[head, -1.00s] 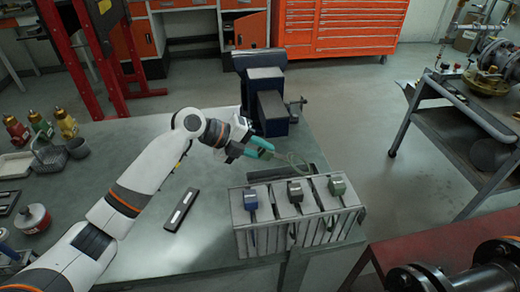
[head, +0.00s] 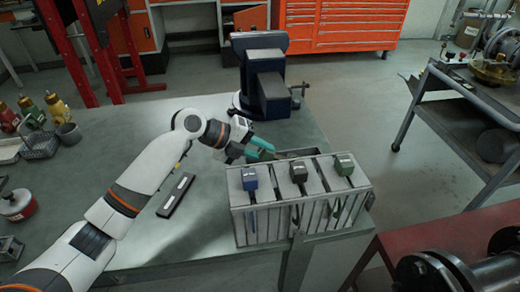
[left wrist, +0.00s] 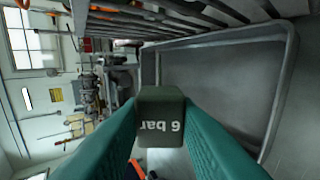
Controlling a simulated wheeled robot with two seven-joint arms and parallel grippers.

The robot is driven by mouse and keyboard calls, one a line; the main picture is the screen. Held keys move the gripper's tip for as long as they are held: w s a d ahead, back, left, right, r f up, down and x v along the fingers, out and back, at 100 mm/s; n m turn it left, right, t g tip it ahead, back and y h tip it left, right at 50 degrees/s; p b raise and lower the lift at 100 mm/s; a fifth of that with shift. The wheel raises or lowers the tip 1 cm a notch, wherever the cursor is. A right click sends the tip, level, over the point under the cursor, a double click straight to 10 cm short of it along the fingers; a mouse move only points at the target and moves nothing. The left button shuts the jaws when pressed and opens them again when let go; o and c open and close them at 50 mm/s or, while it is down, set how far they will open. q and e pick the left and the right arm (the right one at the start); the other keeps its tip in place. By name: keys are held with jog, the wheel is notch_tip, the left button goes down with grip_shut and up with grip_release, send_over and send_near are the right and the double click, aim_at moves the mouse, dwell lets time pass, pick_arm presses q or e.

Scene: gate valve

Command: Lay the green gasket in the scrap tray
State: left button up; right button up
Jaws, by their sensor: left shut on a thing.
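My left gripper (head: 263,150) is shut on a dark grey-green block marked "6 bar", the grip tab of the green gasket (left wrist: 162,117). The block is between the teal fingers in the left wrist view. The gasket's ring cannot be made out now. The grey, shallow scrap tray (left wrist: 284,95) lies beyond the fingertips at the right of the left wrist view and looks empty where visible. In the head view the gripper is just behind the slotted rack, which hides most of the tray. My right gripper is out of view.
The grey slotted rack (head: 262,222) holds blue, black and green tabbed pieces at the table's front right. A blue vise (head: 268,85) stands behind the gripper. A dark bar (head: 176,195) lies left of the rack. The table between them is clear.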

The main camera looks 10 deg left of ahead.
pick_arm(q)
jog(key=o, duration=1.1)
jog(key=shift+c, duration=0.2)
jog(key=b+v, duration=0.1)
jog(key=v, duration=1.1)
